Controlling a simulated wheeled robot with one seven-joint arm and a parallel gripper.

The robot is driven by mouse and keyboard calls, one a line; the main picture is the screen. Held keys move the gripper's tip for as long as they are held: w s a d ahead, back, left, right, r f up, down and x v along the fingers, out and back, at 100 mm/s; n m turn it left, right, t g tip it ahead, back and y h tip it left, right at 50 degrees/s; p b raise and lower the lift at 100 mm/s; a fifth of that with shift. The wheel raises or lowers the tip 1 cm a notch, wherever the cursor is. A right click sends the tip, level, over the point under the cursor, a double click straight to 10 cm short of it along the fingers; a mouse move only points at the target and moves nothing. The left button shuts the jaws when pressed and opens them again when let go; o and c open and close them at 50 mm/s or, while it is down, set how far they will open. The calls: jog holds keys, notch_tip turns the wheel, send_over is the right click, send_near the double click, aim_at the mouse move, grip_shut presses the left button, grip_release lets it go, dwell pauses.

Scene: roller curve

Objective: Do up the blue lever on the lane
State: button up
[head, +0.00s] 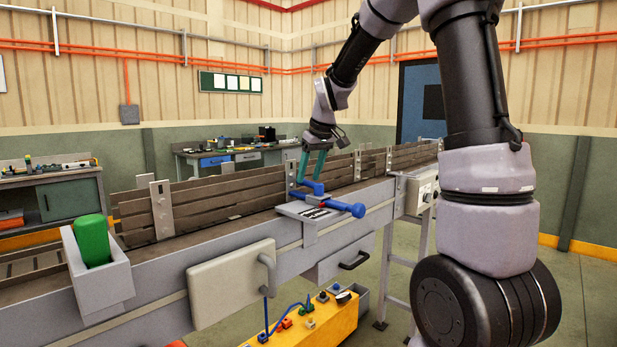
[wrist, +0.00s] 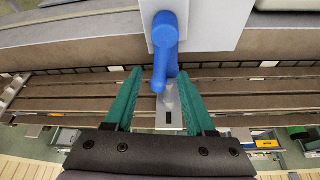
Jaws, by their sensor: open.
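The blue lever (head: 340,206) sits on a grey bracket plate (head: 299,211) at the lane's near edge. A rounded blue end points right, and a blue arm reaches back and up toward my gripper. My gripper (head: 315,152) is above the lane with its green fingers pointing down at the lever. In the wrist view, the blue lever (wrist: 164,50) reaches from its pivot down to between the tips of my gripper (wrist: 160,73). The fingers are open, one on each side, with gaps visible. The lever's underside is hidden.
The lane (head: 235,227) has slatted brown side rails with metal brackets. A grey panel with a handle (head: 230,284) is on the lane's front. A yellow box (head: 318,318) with small parts is below.

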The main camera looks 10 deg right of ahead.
jog(key=shift+w+a+f, duration=0.1)
jog(key=shift+w+f, duration=0.1)
jog(key=shift+f, duration=0.3)
grip_shut()
dwell(1.2)
